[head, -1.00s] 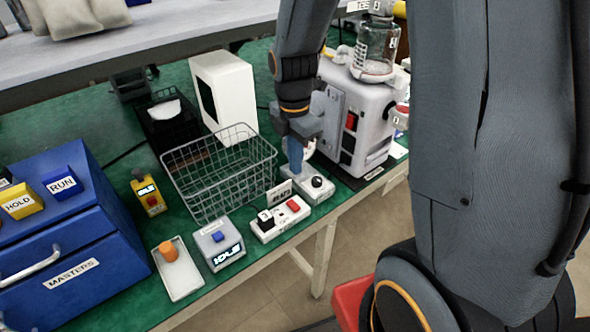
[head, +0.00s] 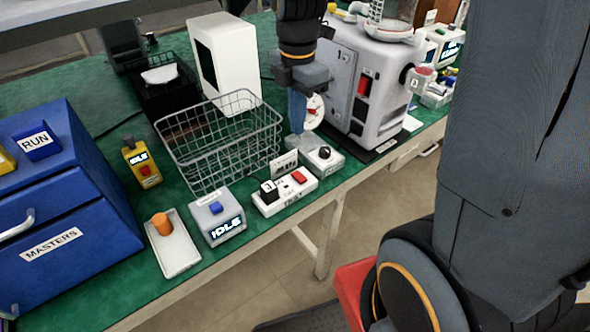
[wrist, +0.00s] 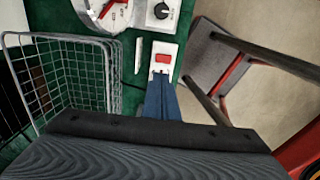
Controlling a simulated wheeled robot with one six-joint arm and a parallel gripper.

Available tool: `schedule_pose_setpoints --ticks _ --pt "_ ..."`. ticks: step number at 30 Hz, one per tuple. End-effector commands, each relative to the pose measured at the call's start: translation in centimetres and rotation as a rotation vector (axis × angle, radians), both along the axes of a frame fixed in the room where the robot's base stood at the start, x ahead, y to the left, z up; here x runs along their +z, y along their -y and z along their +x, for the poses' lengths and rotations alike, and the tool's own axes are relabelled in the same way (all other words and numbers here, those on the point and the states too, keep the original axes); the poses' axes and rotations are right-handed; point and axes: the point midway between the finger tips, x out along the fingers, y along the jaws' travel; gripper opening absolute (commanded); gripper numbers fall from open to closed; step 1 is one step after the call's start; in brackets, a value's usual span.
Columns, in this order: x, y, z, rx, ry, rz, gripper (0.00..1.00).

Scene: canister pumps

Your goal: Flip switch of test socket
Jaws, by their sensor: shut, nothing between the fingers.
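The test socket (head: 270,208) is a white block near the bench's front edge, with a black plug and a red rocker switch (head: 299,177). The switch also shows in the wrist view (wrist: 162,58), just beyond my fingertips. My gripper (head: 297,130) has blue fingers that are shut and empty. They point down, above and behind the socket in the head view. In the wrist view my gripper (wrist: 159,80) lines up with the switch and covers the near part of the socket. I cannot tell the switch's position or whether the fingers touch it.
A wire basket (head: 220,140) stands left of the gripper. A dial box (head: 323,158) and a white machine (head: 350,90) stand behind and right. A small IDLE box (head: 218,220) and a white tray (head: 180,255) lie left. A stool (wrist: 215,60) is on the floor.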

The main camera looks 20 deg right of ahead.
Motion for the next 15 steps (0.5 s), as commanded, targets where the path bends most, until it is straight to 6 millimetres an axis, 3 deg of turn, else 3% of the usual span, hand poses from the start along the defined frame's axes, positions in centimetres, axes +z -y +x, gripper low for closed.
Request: schedule_pose_setpoints --ticks 15 --pt "0.12 -0.13 0.18 0.0 0.005 0.003 0.0"
